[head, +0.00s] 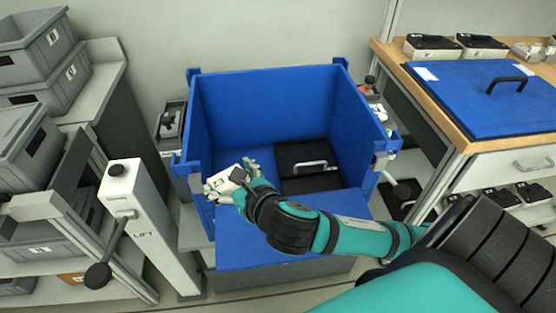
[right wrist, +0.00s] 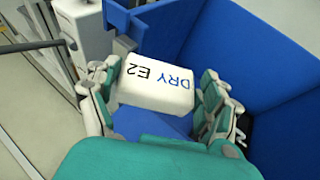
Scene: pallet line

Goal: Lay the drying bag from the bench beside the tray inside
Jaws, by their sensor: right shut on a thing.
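The white drying bag (right wrist: 157,84), marked "DRY E2", is between the fingers of my right gripper (right wrist: 155,92) in the right wrist view. In the head view my right gripper (head: 232,184) is over the left front part of the open blue crate, with the bag (head: 226,182) partly hidden by the fingers. The black tray (head: 298,156) with a pale handle lies inside the crate (head: 250,103) at the right. The bench (head: 393,53) has a wooden top and stands at the right. My left gripper is not in view.
A blue lid (head: 480,95) with a black handle lies on the bench, with several black-and-white items behind it. A post marked LIFT (head: 142,205) stands left of the crate. Grey bins (head: 38,48) fill shelving at the far left. The crate's walls rise around the tray.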

